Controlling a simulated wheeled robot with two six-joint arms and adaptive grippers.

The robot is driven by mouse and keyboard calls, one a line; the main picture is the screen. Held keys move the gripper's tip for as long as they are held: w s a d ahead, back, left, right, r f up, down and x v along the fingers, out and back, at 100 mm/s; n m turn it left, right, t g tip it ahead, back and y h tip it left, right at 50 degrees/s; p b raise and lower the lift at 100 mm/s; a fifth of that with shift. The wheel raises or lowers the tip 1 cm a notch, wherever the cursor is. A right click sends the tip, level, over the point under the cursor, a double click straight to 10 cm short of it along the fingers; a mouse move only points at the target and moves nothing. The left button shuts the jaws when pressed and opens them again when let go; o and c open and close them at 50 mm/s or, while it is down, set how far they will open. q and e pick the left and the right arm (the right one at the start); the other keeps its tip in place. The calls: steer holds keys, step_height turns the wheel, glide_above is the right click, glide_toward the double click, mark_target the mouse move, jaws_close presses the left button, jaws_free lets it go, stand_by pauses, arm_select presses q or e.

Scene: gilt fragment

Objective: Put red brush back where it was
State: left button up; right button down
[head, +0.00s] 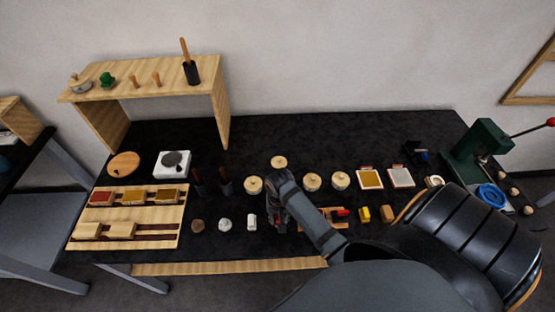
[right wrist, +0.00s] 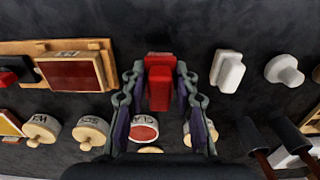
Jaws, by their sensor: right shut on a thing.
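My right gripper (head: 279,222) reaches down over the front middle of the black table. My left gripper is not in view.
A wooden tray with a dark red pad (right wrist: 72,72) lies close beside the gripper. A white block (right wrist: 228,70) stands on the other side. Round wooden-knobbed lids (head: 312,181) lie behind. A wooden shelf (head: 217,98) and green press (head: 478,150) stand farther off.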

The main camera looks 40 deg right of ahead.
mark_target(278, 221)
steer(key=shift+w+d+f, duration=0.15)
steer(key=shift+w+f, duration=0.2)
steer(key=shift+f, duration=0.2)
step_height(278, 221, down, 3)
steer(key=shift+w+f+p, duration=0.1)
steer(key=shift+w+p, duration=0.05)
steer(key=shift+p, duration=0.2)
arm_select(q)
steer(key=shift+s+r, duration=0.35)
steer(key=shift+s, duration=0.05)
arm_select(e)
steer(key=shift+f, duration=0.2)
steer(key=c, duration=1)
jaws_free()
steer(key=shift+c, duration=0.2)
arm_select(q)
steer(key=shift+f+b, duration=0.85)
steer(key=shift+b, duration=0.05)
arm_select(e)
step_height(278, 221, up, 12)
steer(key=shift+r, duration=0.2)
